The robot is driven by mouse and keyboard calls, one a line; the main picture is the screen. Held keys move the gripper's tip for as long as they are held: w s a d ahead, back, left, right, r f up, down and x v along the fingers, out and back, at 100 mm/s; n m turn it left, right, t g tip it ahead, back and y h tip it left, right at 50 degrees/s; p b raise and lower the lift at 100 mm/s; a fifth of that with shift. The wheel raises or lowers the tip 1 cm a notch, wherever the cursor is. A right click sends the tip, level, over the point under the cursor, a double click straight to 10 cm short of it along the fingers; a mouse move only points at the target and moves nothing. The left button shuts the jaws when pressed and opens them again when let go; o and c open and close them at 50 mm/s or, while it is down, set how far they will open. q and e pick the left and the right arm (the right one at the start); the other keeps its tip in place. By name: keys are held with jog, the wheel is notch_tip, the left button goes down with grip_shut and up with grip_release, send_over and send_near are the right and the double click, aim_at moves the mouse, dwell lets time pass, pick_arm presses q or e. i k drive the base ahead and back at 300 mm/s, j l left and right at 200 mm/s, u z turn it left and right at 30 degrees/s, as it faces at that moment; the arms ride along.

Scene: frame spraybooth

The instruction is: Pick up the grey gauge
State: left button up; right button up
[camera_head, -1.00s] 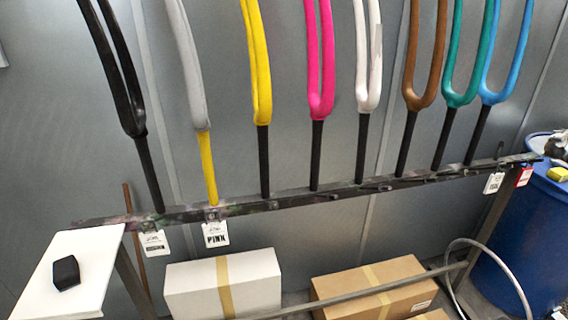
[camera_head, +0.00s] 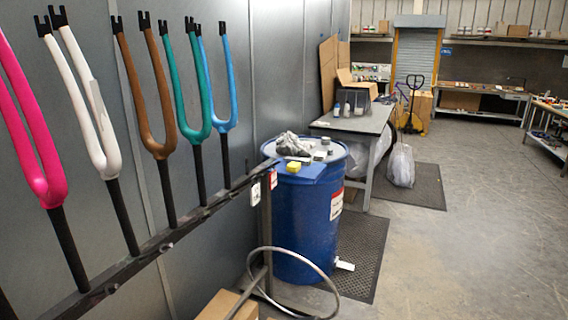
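No thing is clearly recognisable as the grey gauge. Small grey items (camera_head: 320,156) sit on top of the blue drum (camera_head: 300,225), near its right rim, too small to identify. A crumpled grey cloth or glove (camera_head: 292,146) and a small yellow block (camera_head: 293,167) lie there too, by a blue flat piece at the front edge. Neither of my grippers is in view.
A rack bar (camera_head: 160,240) with several coloured forks runs along the grey wall at left. A curved hose (camera_head: 262,262) and a cardboard box (camera_head: 228,306) are low in front of the drum. A grey table (camera_head: 350,122) stands behind it.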

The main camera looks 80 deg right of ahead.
aim_at(304, 162)
jog(key=i+z, duration=0.2)
jog(key=z, duration=1.35)
